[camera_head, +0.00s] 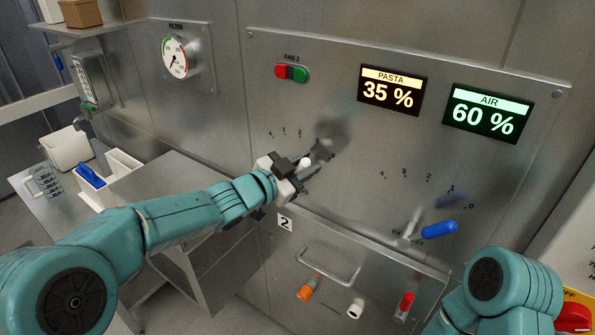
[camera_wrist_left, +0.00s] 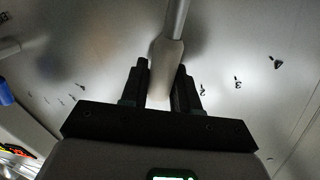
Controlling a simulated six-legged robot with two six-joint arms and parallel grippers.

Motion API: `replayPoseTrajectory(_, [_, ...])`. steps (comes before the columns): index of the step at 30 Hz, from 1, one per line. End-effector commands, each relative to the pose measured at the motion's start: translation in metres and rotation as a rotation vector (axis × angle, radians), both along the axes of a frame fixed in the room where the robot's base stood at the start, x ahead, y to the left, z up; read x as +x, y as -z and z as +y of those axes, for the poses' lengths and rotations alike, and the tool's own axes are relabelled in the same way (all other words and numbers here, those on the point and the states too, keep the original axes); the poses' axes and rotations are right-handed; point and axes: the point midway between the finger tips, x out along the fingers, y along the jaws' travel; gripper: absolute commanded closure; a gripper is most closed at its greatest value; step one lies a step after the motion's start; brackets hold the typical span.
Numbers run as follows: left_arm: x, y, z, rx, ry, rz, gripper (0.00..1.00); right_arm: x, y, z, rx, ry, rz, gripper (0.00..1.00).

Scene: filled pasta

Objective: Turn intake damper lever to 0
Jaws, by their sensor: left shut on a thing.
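My left gripper (camera_head: 300,172) is at the left lever on the steel wall panel (camera_head: 400,150). It is shut on the pale handle of this lever (camera_wrist_left: 166,65), which shows between its two dark fingers (camera_wrist_left: 160,92) in the left wrist view. A scale of small black numbers (camera_head: 285,133) arcs above the lever; the wrist view shows 2, 3 and 4 to the right of the fingers. The gripper hides part of the lever and scale. A second lever with a blue handle (camera_head: 438,230) stands at the right, beside its own scale. My right gripper is out of view.
The displays read PASTA 35 % (camera_head: 390,91) and AIR 60 % (camera_head: 486,112). A red and green button pair (camera_head: 291,73) and a round gauge (camera_head: 175,57) are higher up. Below are a bar handle (camera_head: 328,264) and orange, white and red fittings. A bench (camera_head: 150,190) stands left.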

Motion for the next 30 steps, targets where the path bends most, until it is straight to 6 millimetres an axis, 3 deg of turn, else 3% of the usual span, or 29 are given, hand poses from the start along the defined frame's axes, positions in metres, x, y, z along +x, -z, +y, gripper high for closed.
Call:
replayPoseTrajectory(3, [-0.005,0.006,-0.006,0.063,0.003,-0.054,1.00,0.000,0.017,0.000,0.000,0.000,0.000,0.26])
replayPoseTrajectory(12, [-0.011,0.011,-0.015,0.178,0.003,-0.135,1.00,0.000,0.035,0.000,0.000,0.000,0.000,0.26])
replayPoseTrajectory(30, [-0.013,0.012,-0.018,0.218,0.005,-0.161,1.00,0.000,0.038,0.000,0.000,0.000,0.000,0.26])
